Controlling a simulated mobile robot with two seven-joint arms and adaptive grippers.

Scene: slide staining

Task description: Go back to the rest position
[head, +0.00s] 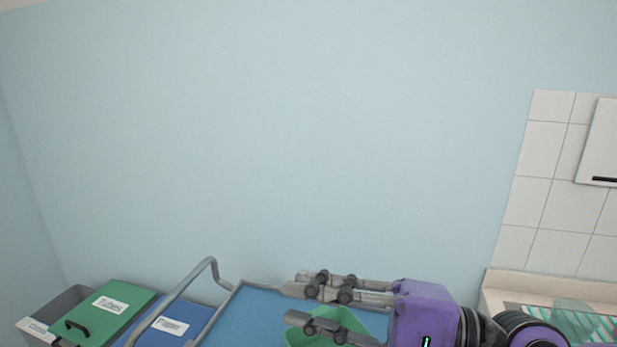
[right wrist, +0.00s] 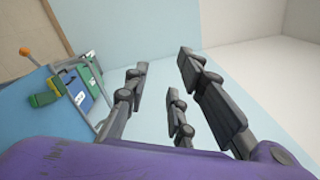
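My right gripper (head: 290,304) is purple with grey fingers and reaches in from the right, low in the head view. Its fingers are apart with nothing between them. It is over the blue cart top (head: 247,318), and a green tray (head: 335,325) shows partly behind and below the fingers. In the right wrist view the same gripper (right wrist: 160,80) has its fingers spread and empty, with pale wall beyond. My left gripper is not in view.
A bin with a green lid (head: 105,312) and one with a blue lid (head: 172,325) stand at lower left, beside the cart's grey rail (head: 190,278). A counter (head: 500,283) with a greenish container (head: 575,318) is at right. The space before the blue wall is clear.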

